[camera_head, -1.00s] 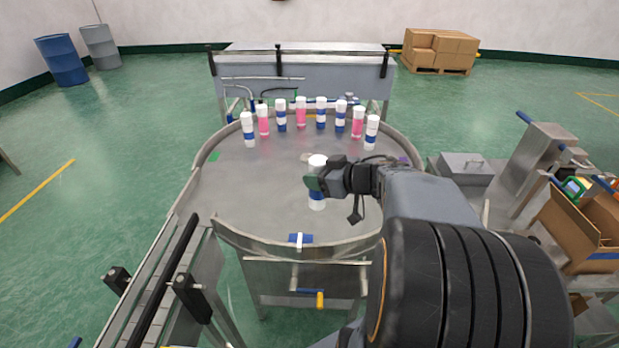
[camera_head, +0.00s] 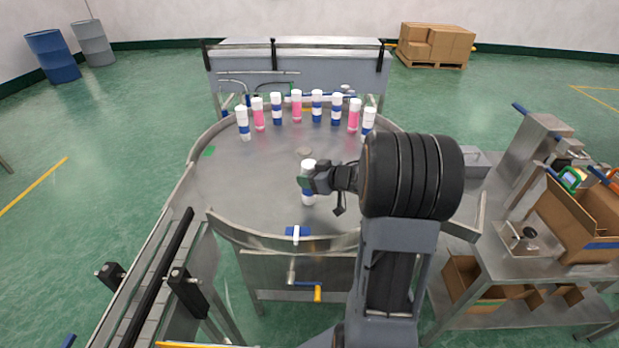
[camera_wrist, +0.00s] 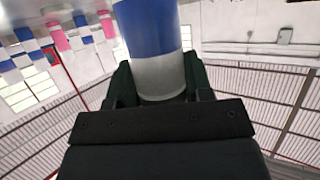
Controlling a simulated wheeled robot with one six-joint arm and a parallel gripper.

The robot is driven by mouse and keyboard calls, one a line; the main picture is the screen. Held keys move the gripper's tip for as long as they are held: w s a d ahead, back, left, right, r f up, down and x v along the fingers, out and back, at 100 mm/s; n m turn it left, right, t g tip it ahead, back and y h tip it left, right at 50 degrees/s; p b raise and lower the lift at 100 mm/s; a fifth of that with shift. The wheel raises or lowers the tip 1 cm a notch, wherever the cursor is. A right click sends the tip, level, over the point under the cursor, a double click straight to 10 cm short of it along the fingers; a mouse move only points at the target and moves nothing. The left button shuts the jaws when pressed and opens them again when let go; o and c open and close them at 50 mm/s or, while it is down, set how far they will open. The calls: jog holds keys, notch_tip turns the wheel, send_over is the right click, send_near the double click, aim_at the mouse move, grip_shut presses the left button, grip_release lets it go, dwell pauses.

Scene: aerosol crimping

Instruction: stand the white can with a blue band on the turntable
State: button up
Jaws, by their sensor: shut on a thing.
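The white can with a blue band (camera_head: 308,165) is upright over the near middle of the turntable (camera_head: 240,190). My gripper (camera_head: 308,182) is shut around its middle from the right. In the wrist view the can (camera_wrist: 160,75) sits between the two dark fingers of my gripper (camera_wrist: 158,85), its blue band and a white part showing. Its lower end looks at or very close to the turntable's surface; I cannot tell whether it touches.
Several white-capped cans, some blue-banded and some pink (camera_head: 297,106), stand in an arc along the turntable's far rim. A conveyor (camera_head: 150,290) meets its near left side. A steel cart (camera_head: 500,262) with cardboard boxes stands right.

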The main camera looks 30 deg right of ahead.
jog(key=shift+f, duration=0.25)
jog(key=o, duration=1.3)
jog(key=shift+f, duration=0.1)
jog(key=shift+r, duration=0.3)
jog(key=v, duration=1.1)
notch_tip(320, 180, up, 7)
jog(key=w+a+m+h, duration=0.25)
jog(key=m+h, duration=0.25)
jog(key=h, duration=0.5)
jog(key=s+a+f+g+y, duration=0.1)
jog(key=s+a+f+g, duration=0.1)
jog(key=s+a, duration=0.2)
jog(key=s+a+f+g+y, duration=0.1)
jog(key=s+a+f+g, duration=0.1)
jog(key=s+a, duration=0.3)
jog(key=s+a+f+g+y, duration=0.2)
jog(key=s+a+g, duration=0.1)
jog(key=s+a, duration=0.2)
jog(key=shift+a+f+g, duration=0.1)
jog(key=shift+a+g, duration=0.2)
jog(key=shift+a, duration=0.3)
